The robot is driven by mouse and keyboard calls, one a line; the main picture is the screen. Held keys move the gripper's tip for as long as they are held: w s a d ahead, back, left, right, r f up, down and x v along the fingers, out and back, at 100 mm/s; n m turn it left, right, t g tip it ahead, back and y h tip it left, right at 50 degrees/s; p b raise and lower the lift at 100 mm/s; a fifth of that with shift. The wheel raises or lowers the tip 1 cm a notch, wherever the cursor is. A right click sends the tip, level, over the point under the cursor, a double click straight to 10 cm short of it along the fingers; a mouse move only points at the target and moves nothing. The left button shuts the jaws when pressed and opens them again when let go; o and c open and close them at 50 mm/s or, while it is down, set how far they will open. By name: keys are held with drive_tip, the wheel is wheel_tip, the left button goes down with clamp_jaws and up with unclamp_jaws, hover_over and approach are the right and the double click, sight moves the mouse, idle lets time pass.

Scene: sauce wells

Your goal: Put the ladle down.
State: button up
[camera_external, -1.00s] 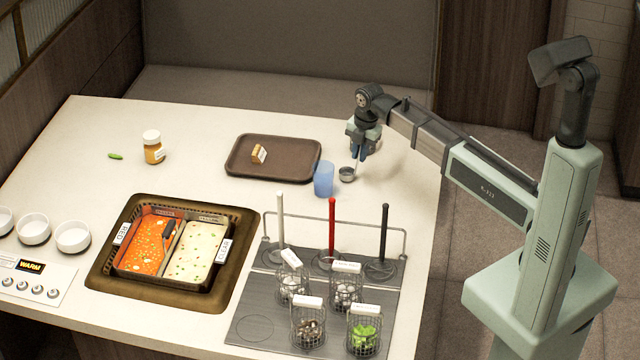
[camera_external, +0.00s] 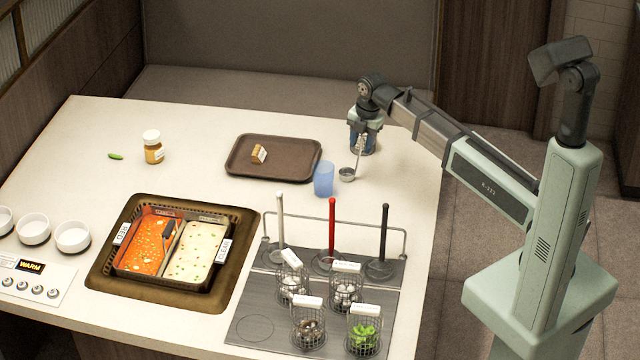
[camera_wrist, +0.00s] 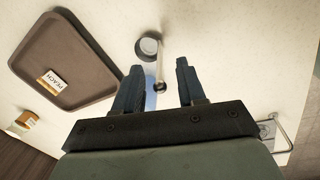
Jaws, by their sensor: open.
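The metal ladle (camera_external: 347,174) has its round bowl down on the white counter, right of the blue cup, with its thin handle rising steeply. In the wrist view the ladle's bowl (camera_wrist: 149,47) is just beyond my fingertips, and its handle runs back between the fingers. My gripper (camera_external: 362,148) is open beside the handle in the external view. In the wrist view my gripper (camera_wrist: 158,68) shows its two dark fingers spread apart, with gaps on both sides of the handle. Whether a finger touches the handle is hard to tell.
The blue cup (camera_external: 323,178) stands close left of the ladle. A brown tray (camera_external: 240,160) with a small labelled block lies behind it. A wire rail with three upright ladle handles (camera_external: 332,225) and several baskets is nearer the front. The counter right of the ladle is clear.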

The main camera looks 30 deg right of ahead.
wheel_tip(320, 180, up, 8)
drive_tip(key=shift+s+d+r, duration=0.15)
drive_tip(key=shift+s+d, duration=0.1)
drive_tip(key=shift+s, duration=0.2)
